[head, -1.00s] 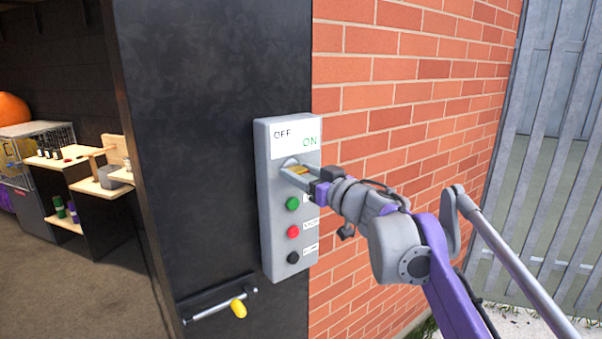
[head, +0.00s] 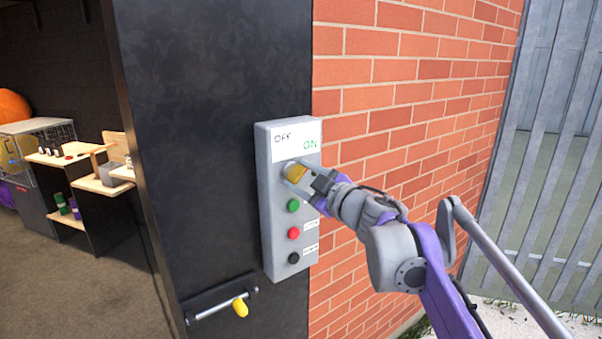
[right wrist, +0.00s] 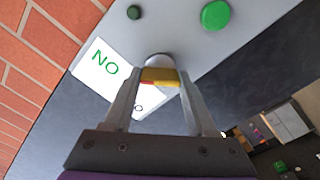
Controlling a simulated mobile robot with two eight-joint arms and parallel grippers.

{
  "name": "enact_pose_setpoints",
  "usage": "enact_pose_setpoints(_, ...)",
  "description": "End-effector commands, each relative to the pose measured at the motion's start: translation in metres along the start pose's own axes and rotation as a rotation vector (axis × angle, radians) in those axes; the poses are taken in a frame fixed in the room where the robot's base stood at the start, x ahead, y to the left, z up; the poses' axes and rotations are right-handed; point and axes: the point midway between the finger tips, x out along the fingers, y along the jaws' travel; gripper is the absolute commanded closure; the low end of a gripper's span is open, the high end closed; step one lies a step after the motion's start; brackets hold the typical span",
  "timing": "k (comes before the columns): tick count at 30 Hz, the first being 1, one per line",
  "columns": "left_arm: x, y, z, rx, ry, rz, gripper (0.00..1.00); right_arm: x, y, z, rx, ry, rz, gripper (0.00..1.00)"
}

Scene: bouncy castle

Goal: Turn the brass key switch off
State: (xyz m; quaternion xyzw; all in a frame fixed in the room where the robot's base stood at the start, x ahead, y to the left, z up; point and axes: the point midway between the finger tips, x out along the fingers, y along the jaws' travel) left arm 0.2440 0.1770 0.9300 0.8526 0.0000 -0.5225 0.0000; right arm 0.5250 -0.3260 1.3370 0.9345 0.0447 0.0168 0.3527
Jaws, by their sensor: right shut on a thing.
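A grey control box (head: 267,225) is on the black panel, with a white label (head: 290,137) reading OFF at left and ON at right. The brass key switch (head: 296,173) sits just below the label. My right gripper (head: 294,175) is shut on its yellow key, coming in from the lower right. In the right wrist view, the key (right wrist: 160,77) lies between the two fingertips, in front of a round silver collar (right wrist: 160,60). The label (right wrist: 107,72) is partly hidden behind the left finger there. The key's exact angle is hard to tell. My left gripper is not in view.
Below the key are green (head: 293,205), red (head: 293,233) and black (head: 293,258) buttons, close under my gripper. A bar with a yellow knob (head: 240,308) is lower on the panel. A brick wall (head: 400,110) stands at right.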

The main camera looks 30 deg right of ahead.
Motion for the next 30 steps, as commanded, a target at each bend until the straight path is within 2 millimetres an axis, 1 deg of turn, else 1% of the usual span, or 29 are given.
enact_pose_setpoints(18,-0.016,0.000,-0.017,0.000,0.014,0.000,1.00,0.000,0.000,-0.001,-0.569,0.001,0.001,0.98)
enact_pose_setpoints(24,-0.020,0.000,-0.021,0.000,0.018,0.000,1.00,0.000,-0.001,-0.001,-0.710,0.001,0.001,0.98)
enact_pose_setpoints(30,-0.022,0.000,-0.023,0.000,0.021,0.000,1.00,0.000,-0.001,0.000,-0.805,0.001,0.000,0.98)
